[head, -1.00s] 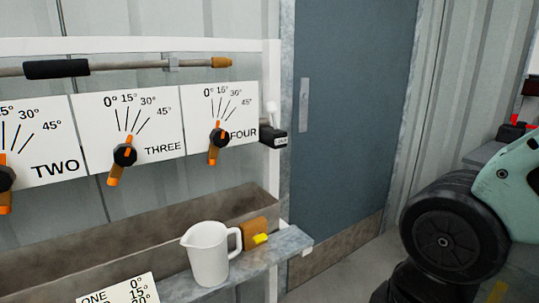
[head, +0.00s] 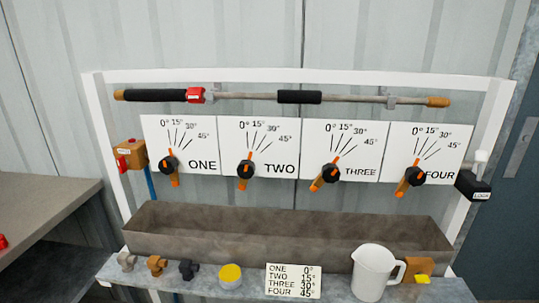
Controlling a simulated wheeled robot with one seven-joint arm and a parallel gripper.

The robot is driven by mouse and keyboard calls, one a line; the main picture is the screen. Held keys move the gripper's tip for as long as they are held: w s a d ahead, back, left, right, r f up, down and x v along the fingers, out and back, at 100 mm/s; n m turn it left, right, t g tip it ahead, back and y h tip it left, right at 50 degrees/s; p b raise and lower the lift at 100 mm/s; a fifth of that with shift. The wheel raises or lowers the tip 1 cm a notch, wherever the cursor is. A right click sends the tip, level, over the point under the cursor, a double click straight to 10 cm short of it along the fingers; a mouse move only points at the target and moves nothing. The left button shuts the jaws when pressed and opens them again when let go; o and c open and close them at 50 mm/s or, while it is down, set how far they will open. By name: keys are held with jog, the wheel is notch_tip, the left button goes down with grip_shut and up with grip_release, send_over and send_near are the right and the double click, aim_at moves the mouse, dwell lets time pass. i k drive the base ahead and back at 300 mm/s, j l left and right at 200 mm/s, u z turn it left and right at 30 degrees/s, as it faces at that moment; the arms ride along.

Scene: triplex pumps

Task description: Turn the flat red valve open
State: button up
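Several red parts are in the head view, and I cannot tell for sure which is the flat red valve. A small red piece (head: 122,163) sits on the side of an orange-brown box (head: 132,153) at the left post of the white frame, above a blue pipe (head: 150,183). A red block (head: 195,95) sits on the horizontal bar at the top. Another red part (head: 2,242) is cut off at the left picture edge, on the grey table. My gripper is not in view.
Four dials with orange pointers, labelled ONE (head: 169,164) to FOUR (head: 414,176), hang above a brown trough (head: 285,238). A shelf (head: 215,288) below holds small fittings, a yellow-topped cup (head: 230,275), a number card (head: 293,281) and a white jug (head: 372,270). A grey table (head: 45,205) stands left.

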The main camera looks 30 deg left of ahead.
aim_at(122, 163)
jog(key=u, duration=1.2)
